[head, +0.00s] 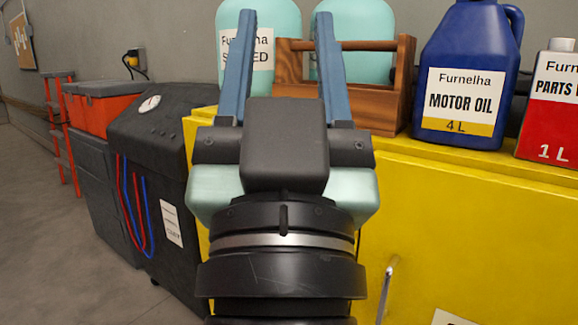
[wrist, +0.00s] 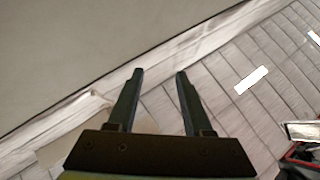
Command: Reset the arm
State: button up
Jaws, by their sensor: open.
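My gripper (head: 285,20) is raised in the middle of the head view, in front of the yellow cabinet, with its two blue fingers pointing up and apart. It is open, and nothing shows between the fingers except the background. In the wrist view my gripper (wrist: 160,74) also shows two separate fingers with an empty gap. That view looks onto a pale wall surface and a tiled or planked surface. My arm hides part of the cabinet front and of the things on its top.
A yellow cabinet (head: 480,230) fills the right. On it stand a wooden tote (head: 345,95), teal jugs (head: 360,40), a blue motor oil jug (head: 465,50) and a red can (head: 548,120). A dark machine with a gauge (head: 165,125) stands left. Floor (head: 50,230) is clear at far left.

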notch_tip(320, 180, up, 24)
jog(key=s+t+p, duration=0.1)
jog(key=s+p, duration=0.1)
jog(key=p, duration=2)
jog(key=shift+s+n, duration=0.2)
jog(key=shift+n, duration=0.1)
jog(key=shift+r, duration=0.1)
